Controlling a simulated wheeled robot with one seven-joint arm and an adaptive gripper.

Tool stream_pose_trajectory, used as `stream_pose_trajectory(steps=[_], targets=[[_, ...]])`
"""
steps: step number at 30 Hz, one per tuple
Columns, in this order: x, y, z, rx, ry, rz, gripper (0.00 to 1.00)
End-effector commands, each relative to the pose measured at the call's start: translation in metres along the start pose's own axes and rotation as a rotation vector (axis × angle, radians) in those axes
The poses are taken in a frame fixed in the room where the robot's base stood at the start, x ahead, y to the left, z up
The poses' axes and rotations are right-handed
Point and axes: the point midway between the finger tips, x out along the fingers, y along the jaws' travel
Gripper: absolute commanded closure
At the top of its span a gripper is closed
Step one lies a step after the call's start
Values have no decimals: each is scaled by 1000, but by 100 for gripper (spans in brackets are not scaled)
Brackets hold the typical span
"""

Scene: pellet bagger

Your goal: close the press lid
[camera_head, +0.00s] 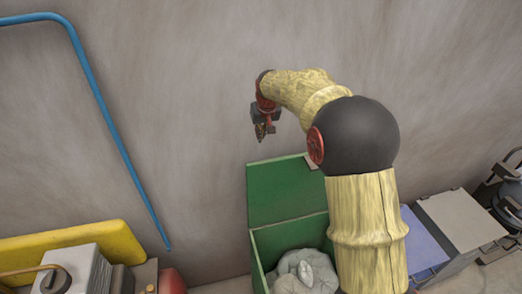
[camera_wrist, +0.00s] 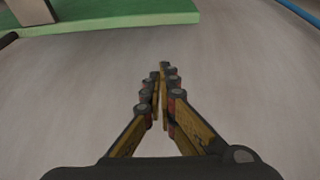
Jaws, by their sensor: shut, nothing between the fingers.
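The green press lid (camera_head: 285,188) stands raised at the back of the green press box (camera_head: 258,262) in the head view. The box is open at the top and holds grey lumpy bags (camera_head: 302,272). My gripper (camera_head: 262,137) is above and a little left of the lid's top edge, near the wall, apart from the lid. In the wrist view my gripper (camera_wrist: 164,68) is shut and empty, with bare wall behind its fingers. A green slab (camera_wrist: 130,24), seemingly the lid, crosses the top left there. My arm hides the right part of the lid and box.
A blue pipe (camera_head: 100,100) runs down the wall at left. A yellow object (camera_head: 80,243) and a pale ribbed block (camera_head: 82,268) are at lower left. A grey-topped box (camera_head: 462,218) and dark equipment (camera_head: 508,195) are at right. The wall around my gripper is clear.

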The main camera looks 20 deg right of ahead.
Motion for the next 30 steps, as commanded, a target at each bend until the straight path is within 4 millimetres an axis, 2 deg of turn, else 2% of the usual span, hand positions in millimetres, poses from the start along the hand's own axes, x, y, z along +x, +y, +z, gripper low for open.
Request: stream_pose_trajectory(steps=[5, 21, 30], targets=[[14, 0, -1, -6, 2, 0, 100], [100, 0, -2, -6, 4, 0, 100], [87, 0, 28, -6, 6, 0, 100]])
